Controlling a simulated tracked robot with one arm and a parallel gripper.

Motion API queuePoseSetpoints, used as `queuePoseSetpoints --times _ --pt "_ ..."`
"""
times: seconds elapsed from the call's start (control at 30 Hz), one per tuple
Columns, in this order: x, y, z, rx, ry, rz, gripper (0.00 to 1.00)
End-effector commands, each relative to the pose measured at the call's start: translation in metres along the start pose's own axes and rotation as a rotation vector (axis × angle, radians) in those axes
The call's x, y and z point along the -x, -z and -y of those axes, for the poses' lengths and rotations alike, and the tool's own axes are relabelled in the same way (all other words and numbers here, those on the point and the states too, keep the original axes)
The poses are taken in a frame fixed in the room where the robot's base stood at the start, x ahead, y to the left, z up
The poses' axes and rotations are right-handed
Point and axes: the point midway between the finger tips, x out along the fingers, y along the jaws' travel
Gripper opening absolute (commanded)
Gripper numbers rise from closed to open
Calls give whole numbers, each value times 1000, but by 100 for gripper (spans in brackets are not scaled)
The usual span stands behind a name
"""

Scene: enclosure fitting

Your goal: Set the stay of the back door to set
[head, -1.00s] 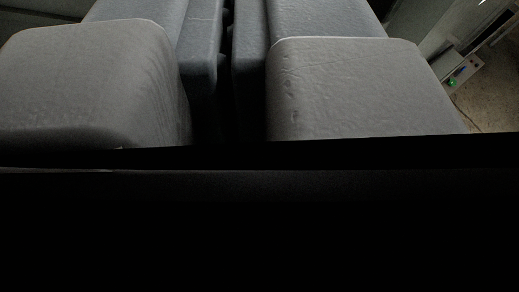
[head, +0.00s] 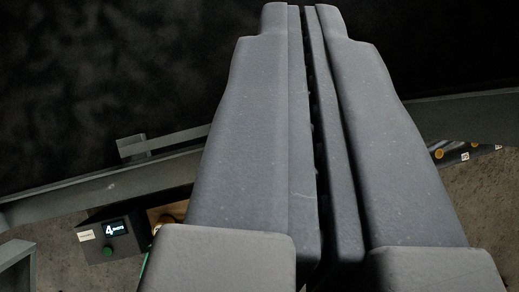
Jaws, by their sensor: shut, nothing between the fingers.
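My gripper (head: 302,12) fills the middle of the head view. Its two long grey fingers point up and away and are shut, with only a thin dark gap between them and nothing held. The tips lie over a large dark, blurred surface (head: 130,60); I cannot tell whether it is the back door. A thin grey bar with a small block at its end (head: 160,145) lies just left of my fingers, above a long grey rail. I cannot tell whether this bar is the stay, and no setting of it can be read. My fingers hide what lies beneath them.
The grey rail (head: 110,186) crosses behind my fingers and continues at the right. A dark box (head: 112,237) with a lit display showing 4 and a green button stands lower left. Small yellow discs and labels (head: 450,152) show at right. Speckled floor (head: 480,200) lies below.

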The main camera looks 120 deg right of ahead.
Motion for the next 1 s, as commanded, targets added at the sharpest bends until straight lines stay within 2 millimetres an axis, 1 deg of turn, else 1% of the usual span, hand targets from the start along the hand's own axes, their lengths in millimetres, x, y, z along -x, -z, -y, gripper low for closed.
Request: queuePoseSetpoints --times 0.03,0.07,0.1,0.17,0.2,0.27,0.3,0.33,0.4,0.5,0.6,0.7,1.0 --pt "-37 -24 3 16 24 48 0" --pt "-54 -34 4 29 37 72 0" --pt "-76 -50 6 44 57 106 0" --pt "-108 -72 9 67 85 152 0" --pt "-130 -89 12 83 105 184 0" --pt "-159 -113 15 106 135 228 0" --pt "-177 -128 18 119 155 257 0" --pt "-190 -140 20 128 169 278 0" --pt "-214 -164 24 148 201 318 0" --pt "-241 -191 29 170 237 363 0" --pt "-255 -207 32 184 259 387 0" --pt "-262 -214 34 191 270 399 0" --pt "-262 -215 34 194 273 401 0"
